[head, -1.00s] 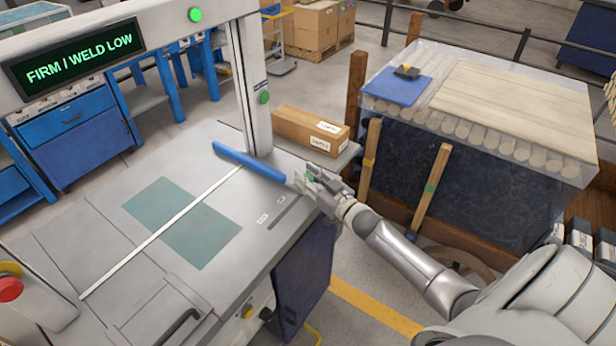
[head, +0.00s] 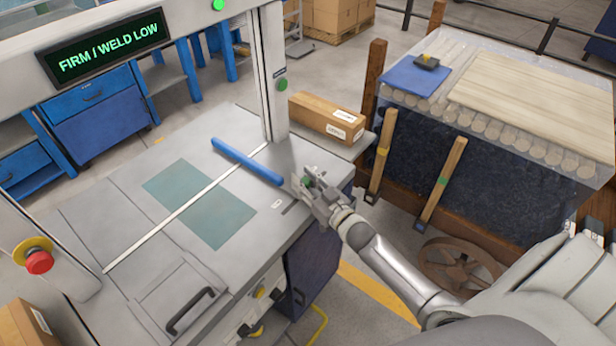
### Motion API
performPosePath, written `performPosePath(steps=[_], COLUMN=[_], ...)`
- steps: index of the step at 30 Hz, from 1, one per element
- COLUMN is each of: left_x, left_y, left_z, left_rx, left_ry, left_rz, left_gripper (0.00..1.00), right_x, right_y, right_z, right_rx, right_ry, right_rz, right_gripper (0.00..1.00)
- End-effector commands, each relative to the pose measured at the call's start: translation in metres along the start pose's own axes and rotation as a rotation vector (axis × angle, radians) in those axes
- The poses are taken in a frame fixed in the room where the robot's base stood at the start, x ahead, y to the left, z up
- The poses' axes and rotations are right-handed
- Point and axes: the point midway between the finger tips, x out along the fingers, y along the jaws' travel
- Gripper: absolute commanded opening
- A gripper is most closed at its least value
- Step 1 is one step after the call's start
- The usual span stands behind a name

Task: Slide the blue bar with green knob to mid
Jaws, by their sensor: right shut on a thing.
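The blue bar (head: 240,158) lies across the grey machine table (head: 140,225), over the far part of a white strip (head: 180,212). A short length of the strip shows beyond the bar. The green knob (head: 307,181) is at the bar's right end, mostly hidden between my right gripper's fingers. My right gripper (head: 308,184) is shut on the knob at the table's right edge. My left gripper is not in view.
A teal patch (head: 222,219) lies on the clear table in front of the bar. A machine post (head: 272,75) and a cardboard box (head: 328,118) stand behind. A red button (head: 39,261) is at left. A display (head: 108,47) reads "FIRM / WELD LOW".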

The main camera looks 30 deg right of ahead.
Motion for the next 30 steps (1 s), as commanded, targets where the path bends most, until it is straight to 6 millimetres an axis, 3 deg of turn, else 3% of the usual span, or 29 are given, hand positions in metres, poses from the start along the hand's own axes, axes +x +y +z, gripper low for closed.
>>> performPosePath(steps=[2, 3, 8, 20, 30], left_x=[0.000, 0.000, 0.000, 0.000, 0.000], left_y=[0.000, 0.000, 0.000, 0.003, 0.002], left_z=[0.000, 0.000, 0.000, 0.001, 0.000], left_rx=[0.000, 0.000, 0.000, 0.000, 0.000], left_ry=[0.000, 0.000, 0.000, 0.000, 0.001], left_rz=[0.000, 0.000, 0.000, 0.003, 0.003], left_gripper=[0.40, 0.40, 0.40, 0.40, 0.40], right_x=[0.000, 0.000, 0.000, -0.006, -0.066], right_y=[0.000, 0.000, 0.000, 0.000, 0.000], right_z=[0.001, 0.001, 0.001, 0.001, 0.002], right_rx=[0.000, 0.000, 0.000, 0.001, 0.001], right_ry=[0.000, 0.000, 0.000, -0.001, -0.004], right_rz=[0.000, 0.000, 0.000, -0.001, -0.001], right_gripper=[0.00, 0.32, 0.51, 0.51, 0.51])
